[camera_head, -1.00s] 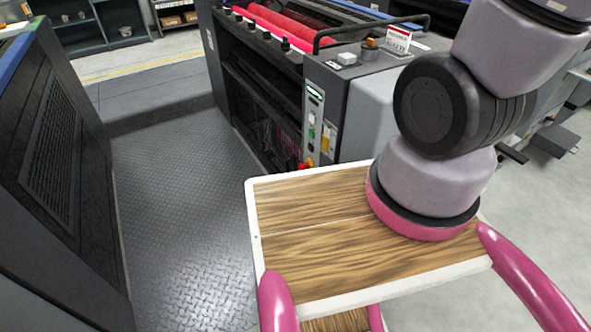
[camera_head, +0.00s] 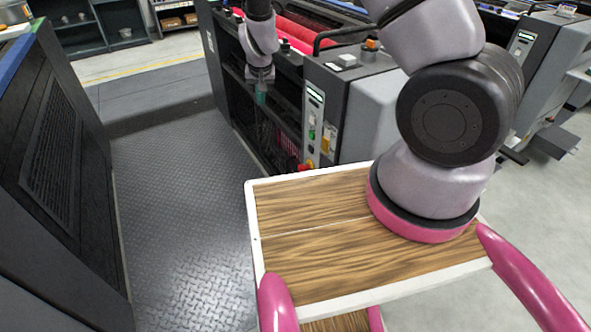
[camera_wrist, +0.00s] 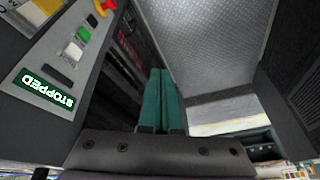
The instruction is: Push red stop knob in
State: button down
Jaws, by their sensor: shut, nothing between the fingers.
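The red stop knob (camera_head: 306,165) shows with yellow around it low on the control panel of the dark press, partly hidden by the wooden tray in the head view. In the wrist view the red knob (camera_wrist: 107,5) is at the top edge, cut off by the frame. My gripper (camera_head: 261,98) hangs in front of the press's dark side, left of the panel and higher than the knob, apart from it. In the wrist view its teal fingers (camera_wrist: 161,72) are together, with nothing between them, to the right of the panel.
The metal floor aisle (camera_head: 175,190) is clear between the press and a dark cabinet (camera_head: 60,170).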

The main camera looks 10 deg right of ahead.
aim_at(304, 169)
jog(key=s+d+f+n+t+h, duration=0.1)
jog(key=s+d+f+n+h, duration=0.1)
jog(key=f, duration=1.1)
jog(key=s+d+f+n+h, duration=0.2)
jog(key=s+f, duration=0.1)
jog(key=f, duration=1.1)
jog(key=shift+s+d+f+t, duration=0.15)
jog(key=shift+f+t, duration=0.1)
jog(key=shift+t, duration=0.15)
jog(key=w+d+f, duration=0.6)
jog(key=d+f, duration=0.1)
jog(key=f, duration=0.1)
jog(key=shift+w, duration=0.15)
